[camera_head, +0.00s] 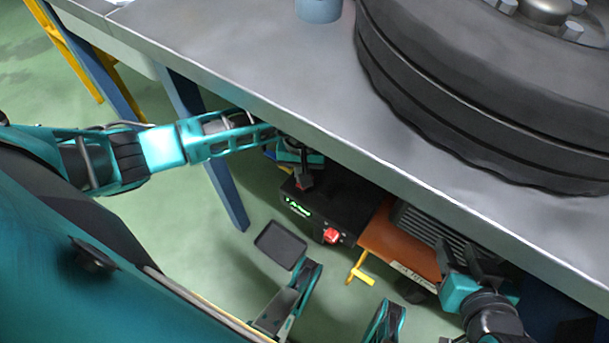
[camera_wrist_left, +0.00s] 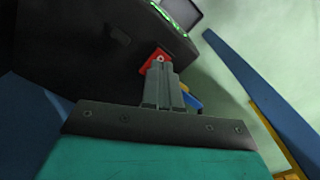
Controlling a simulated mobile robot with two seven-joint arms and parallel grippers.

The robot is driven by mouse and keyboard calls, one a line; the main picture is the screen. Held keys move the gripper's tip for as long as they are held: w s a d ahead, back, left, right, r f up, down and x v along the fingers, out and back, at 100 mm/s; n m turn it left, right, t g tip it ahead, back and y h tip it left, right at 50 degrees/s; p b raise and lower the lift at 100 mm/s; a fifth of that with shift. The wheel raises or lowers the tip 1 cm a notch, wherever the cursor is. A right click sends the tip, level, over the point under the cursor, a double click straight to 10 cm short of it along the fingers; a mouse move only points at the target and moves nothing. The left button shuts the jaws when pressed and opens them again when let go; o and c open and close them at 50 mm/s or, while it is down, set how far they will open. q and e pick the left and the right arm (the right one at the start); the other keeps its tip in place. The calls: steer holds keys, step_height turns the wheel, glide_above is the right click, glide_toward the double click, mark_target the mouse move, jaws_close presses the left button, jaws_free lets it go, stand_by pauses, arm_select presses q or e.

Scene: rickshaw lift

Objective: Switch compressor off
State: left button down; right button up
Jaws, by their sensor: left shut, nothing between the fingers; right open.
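The compressor stands under the table, with a black box (camera_head: 335,200) bearing a green lit display (camera_head: 297,206) and a red knob (camera_head: 332,236) on its front. My left gripper (camera_head: 303,182) is shut and empty over the top of the box, its tips at a small red part. In the left wrist view, the shut fingers (camera_wrist_left: 162,68) point at this red switch (camera_wrist_left: 152,58) on the dark box (camera_wrist_left: 85,50). The fingers partly cover it, so I cannot tell whether they touch. My right gripper (camera_head: 460,258) is open and empty, beside the compressor's finned motor (camera_head: 430,228).
The grey table (camera_head: 240,75) overhangs the compressor and carries a large black tire (camera_head: 470,110). Blue table legs (camera_head: 228,190) stand left of the box. A yellow handle (camera_head: 360,270) sits below the orange body (camera_head: 395,245). Green floor is open at the left.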

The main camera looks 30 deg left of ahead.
arm_select(q)
steer(key=shift+r+p, duration=1.55)
steer(key=shift+r, duration=0.9)
